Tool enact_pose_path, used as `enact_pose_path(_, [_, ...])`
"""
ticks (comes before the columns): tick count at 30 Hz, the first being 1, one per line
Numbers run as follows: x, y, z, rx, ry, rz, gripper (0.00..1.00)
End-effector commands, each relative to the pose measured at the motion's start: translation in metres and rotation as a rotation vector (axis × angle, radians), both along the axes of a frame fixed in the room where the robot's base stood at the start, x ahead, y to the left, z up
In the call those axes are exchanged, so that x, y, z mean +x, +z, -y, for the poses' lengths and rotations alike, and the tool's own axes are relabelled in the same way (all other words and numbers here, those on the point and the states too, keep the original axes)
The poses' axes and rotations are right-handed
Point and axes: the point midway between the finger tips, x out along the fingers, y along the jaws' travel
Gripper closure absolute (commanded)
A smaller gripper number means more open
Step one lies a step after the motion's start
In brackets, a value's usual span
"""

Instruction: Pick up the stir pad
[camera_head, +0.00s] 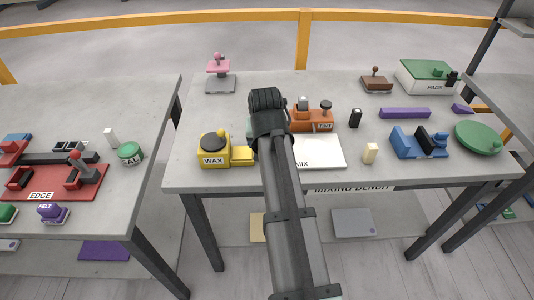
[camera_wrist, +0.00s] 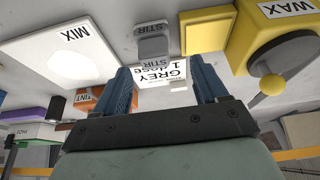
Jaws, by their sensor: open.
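A small grey block labelled STIR, which looks like the stir pad (camera_wrist: 152,45), sits on the grey bench top in the wrist view, between the yellow WAX unit and the white MIX board. My gripper (camera_wrist: 164,78) is open, with its two blue fingers apart and the block beyond their tips. A white card (camera_wrist: 170,72) reading GREY, 1 dose, STIR shows between the fingers. No contact with the block is visible. In the head view my arm covers the block and my fingers.
The yellow WAX unit (camera_head: 213,149) is left of my arm, the white MIX board (camera_head: 318,152) right of it. The orange TINT unit (camera_head: 318,126) stands behind the board. A cream block (camera_head: 370,153) and a blue holder (camera_head: 410,145) are farther right. The bench's back middle is mostly clear.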

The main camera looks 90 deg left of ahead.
Motion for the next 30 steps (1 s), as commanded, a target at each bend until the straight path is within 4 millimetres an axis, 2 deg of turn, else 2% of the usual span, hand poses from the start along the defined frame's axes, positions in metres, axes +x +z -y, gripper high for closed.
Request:
enact_pose_path(5, [0.003,-0.011,-0.006,-0.002,-0.001,0.0,0.28])
enact_pose_path(13, [0.008,-0.041,-0.019,-0.002,0.0,0.0,0.28])
enact_pose_path(22, [0.007,-0.046,-0.021,0.001,0.0,-0.001,0.28])
enact_pose_path(30, [0.007,-0.046,-0.021,0.001,0.0,-0.001,0.53])
